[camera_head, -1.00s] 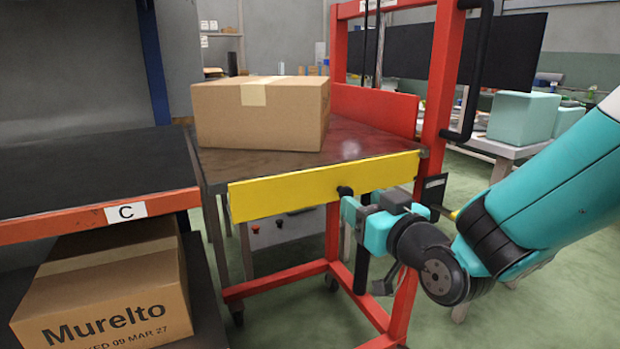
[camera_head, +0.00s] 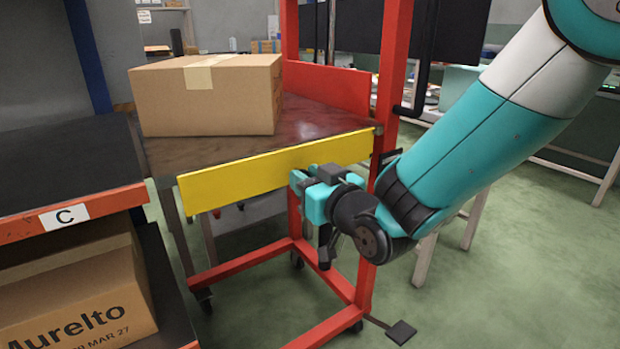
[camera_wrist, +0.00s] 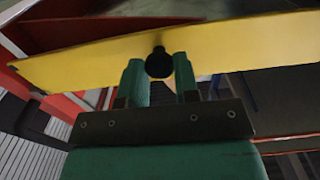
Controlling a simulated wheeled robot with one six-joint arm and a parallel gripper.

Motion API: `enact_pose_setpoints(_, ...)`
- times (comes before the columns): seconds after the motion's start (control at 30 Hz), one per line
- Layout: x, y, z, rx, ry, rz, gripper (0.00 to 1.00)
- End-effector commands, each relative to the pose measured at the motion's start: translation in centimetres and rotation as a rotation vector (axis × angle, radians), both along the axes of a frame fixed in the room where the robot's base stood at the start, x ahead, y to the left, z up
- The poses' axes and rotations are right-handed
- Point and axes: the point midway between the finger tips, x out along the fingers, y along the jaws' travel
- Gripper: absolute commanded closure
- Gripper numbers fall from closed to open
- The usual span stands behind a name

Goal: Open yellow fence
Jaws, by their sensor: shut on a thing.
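The yellow fence (camera_head: 235,182) is a flat bar along the front edge of the dark table top of a red-framed cart. It stands upright across that edge, its right end near the red post. Its black knob (camera_wrist: 159,64) shows in the wrist view, between the two teal fingers. My gripper (camera_head: 300,181) is at the right part of the fence in the head view, and in the wrist view (camera_wrist: 160,80) it is shut on the knob. The fingers hide the knob in the head view.
A cardboard box (camera_head: 210,100) sits on the cart's table top (camera_head: 310,122) behind the fence. A shelf marked C (camera_head: 75,190) stands at the left, with another box (camera_head: 80,295) below. A red post (camera_head: 391,80) rises beside my arm. Green floor lies open at right.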

Motion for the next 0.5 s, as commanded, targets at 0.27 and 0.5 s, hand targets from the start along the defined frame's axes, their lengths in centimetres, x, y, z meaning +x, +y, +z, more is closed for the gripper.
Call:
enact_pose_setpoints(0.27, 0.0, -0.1, 5.1, 0.005, -0.006, -0.001, 1.00)
enact_pose_setpoints(0.5, 0.1, -0.2, 6.2, 0.007, -0.006, -0.003, 1.00)
